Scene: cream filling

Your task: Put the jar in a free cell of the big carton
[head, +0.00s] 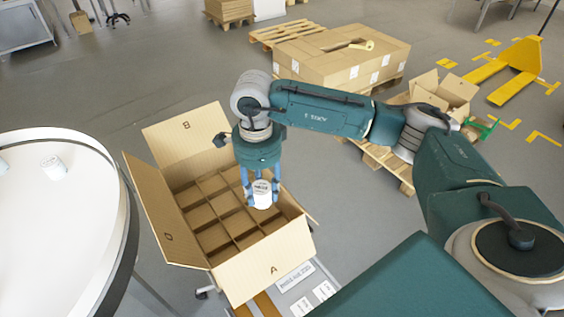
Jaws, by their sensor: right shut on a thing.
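A white jar (262,194) is held between the fingers of my right gripper (260,190), which points down. The jar is over the right part of the big open carton (265,270). The carton has brown dividers that form several cells, and its flaps are folded outward, with letters on them. The cells that I can see look empty; my gripper and the jar hide some at the right. I cannot tell whether the jar is above the cells or partly inside one. My left gripper is not in view.

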